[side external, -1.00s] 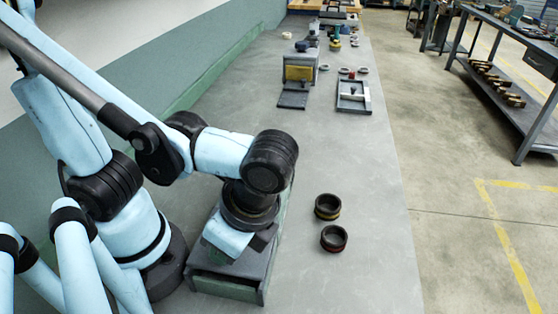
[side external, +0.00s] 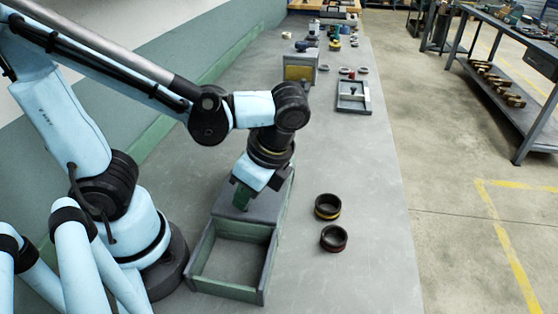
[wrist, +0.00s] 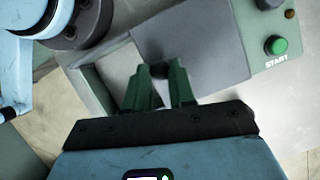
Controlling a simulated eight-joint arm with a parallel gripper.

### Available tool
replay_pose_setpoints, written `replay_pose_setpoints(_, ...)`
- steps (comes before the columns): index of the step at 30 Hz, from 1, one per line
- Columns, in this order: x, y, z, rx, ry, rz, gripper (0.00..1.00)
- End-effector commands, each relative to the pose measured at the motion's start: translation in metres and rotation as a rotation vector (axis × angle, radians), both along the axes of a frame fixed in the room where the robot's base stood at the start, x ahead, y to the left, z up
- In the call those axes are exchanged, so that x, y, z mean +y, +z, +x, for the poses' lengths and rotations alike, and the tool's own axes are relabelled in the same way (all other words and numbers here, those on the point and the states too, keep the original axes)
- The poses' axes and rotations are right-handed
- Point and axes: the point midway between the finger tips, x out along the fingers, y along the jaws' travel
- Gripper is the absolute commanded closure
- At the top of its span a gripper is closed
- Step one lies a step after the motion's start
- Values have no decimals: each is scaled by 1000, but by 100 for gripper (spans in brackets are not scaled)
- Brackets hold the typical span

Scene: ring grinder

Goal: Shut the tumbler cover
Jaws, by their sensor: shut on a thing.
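The tumbler is a long green-grey box (side external: 262,292) on the bench, in the side external view. Its near part is open at the top and looks empty inside. The flat grey cover (side external: 262,215) lies over the far part; it also shows in the wrist view (wrist: 205,45). My gripper (side external: 240,203) is over the cover's near end. In the wrist view its green fingers (wrist: 162,75) are shut around a small dark knob (wrist: 159,70) on the cover. The knob is hidden in the side external view.
A green START button (wrist: 277,45) is beside the cover. Two dark rings (side external: 327,207) (side external: 334,238) are on the bench right of the box. Bench between is clear.

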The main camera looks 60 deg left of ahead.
Motion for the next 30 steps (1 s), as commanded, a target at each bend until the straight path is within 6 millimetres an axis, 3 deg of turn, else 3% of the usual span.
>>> replay_pose_setpoints(3,3,0,4,-18,3,13,100)
replay_pose_setpoints(4,3,0,4,-18,3,13,74)
replay_pose_setpoints(9,3,0,4,-17,3,12,50)
replay_pose_setpoints(20,1,3,3,-13,3,11,50)
replay_pose_setpoints(30,-12,39,11,-12,1,10,50)
